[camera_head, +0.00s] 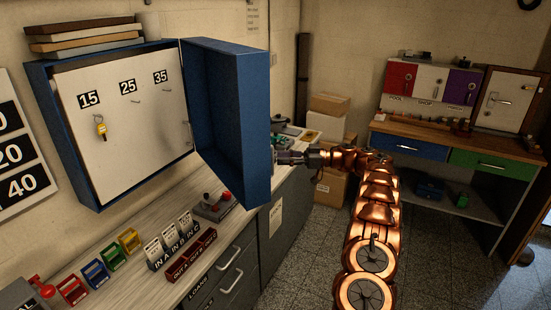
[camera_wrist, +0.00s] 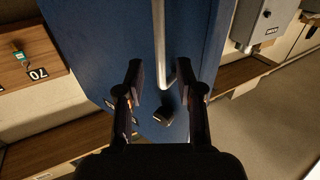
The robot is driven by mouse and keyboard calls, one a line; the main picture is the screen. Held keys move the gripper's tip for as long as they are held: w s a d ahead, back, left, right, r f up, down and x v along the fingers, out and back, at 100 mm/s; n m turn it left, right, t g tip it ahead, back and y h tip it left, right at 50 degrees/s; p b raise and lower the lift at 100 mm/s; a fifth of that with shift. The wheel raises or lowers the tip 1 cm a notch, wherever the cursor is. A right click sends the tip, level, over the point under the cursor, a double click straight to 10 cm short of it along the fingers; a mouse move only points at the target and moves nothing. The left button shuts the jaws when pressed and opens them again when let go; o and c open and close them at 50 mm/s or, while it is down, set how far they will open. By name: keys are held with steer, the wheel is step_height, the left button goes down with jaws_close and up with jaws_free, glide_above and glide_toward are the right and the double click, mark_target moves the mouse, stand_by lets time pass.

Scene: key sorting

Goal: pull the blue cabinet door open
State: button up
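The blue cabinet (camera_head: 48,125) hangs on the left wall. Its blue door (camera_head: 232,120) stands swung well out from the cabinet, so the white inner panel (camera_head: 135,150) shows. My gripper (camera_head: 280,157) is just right of the door's outer face in the head view; the door hides its fingertips there. In the wrist view, the door (camera_wrist: 105,45) fills the middle, with a pale bar handle (camera_wrist: 159,40) on it. My gripper (camera_wrist: 160,68) is open, a finger on each side of the handle's lower end, with gaps visible. I cannot tell how near the fingertips are to the door.
A key with a yellow tag (camera_head: 100,127) hangs below number 15. Under the cabinet, a counter (camera_head: 125,250) holds coloured holders, label stands and a red-topped box (camera_head: 215,205). Cardboard boxes (camera_head: 328,125) stand behind my arm. A workbench (camera_head: 455,145) is at right; floor between is clear.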

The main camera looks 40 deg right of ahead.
steer(key=shift+v, duration=1.65)
